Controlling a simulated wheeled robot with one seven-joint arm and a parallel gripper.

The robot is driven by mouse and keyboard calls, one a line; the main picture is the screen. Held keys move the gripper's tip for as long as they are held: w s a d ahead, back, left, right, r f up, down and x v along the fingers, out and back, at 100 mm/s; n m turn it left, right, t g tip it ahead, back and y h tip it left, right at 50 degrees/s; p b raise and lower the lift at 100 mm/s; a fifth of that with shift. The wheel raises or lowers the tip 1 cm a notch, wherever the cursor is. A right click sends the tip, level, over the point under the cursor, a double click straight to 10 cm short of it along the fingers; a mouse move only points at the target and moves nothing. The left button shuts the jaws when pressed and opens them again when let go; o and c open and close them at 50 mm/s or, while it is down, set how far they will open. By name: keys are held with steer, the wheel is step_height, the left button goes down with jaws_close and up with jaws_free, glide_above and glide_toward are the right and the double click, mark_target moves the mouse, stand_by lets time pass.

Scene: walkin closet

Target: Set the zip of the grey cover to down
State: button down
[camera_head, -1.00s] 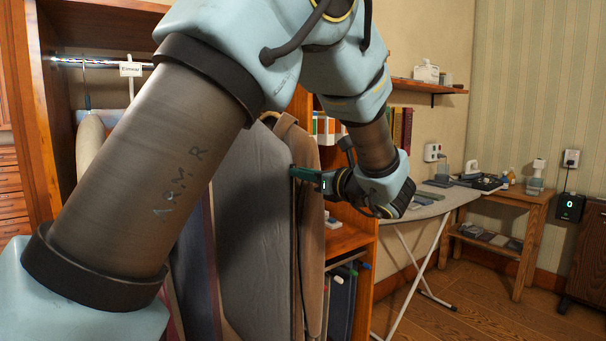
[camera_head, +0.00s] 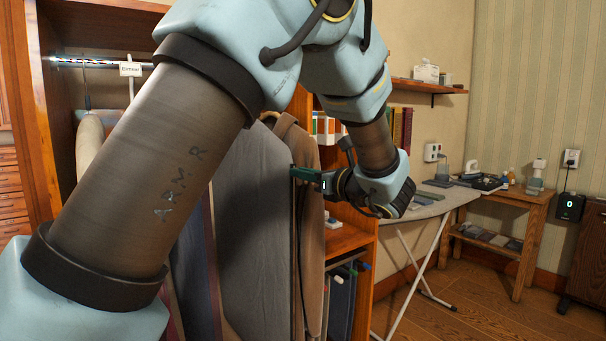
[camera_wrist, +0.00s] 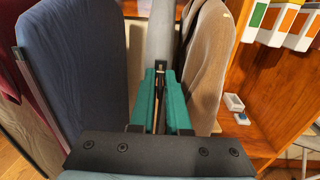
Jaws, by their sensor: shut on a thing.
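The grey cover (camera_head: 250,215) hangs among other garments in the open wardrobe in the head view. In the wrist view the grey cover (camera_wrist: 160,35) shows as a narrow strip seen edge-on. My gripper (camera_head: 296,172) is at the upper part of the cover's right edge. In the wrist view its green fingers (camera_wrist: 160,72) are closed around a small dark piece at that edge, which looks like the zip's pull. The fingers hide most of it. A dark line runs down the edge below the gripper in the head view.
A brown coat (camera_head: 312,230) hangs close on the right of the cover, and a blue cover (camera_wrist: 75,65) on the left. Wooden shelves (camera_wrist: 275,75) stand right of the coat. An ironing board (camera_head: 430,207) is further right, with open floor before it.

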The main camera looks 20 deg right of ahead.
steer(key=shift+f, duration=0.1)
step_height(320, 180, down, 44)
steer(key=b, duration=1.9)
steer(key=shift+a+b, duration=0.15)
steer(key=shift+b, duration=0.15)
steer(key=shift+w, duration=0.1)
steer(key=c, duration=1)
jaws_free()
steer(key=v, duration=1)
steer(key=shift+s, duration=0.4)
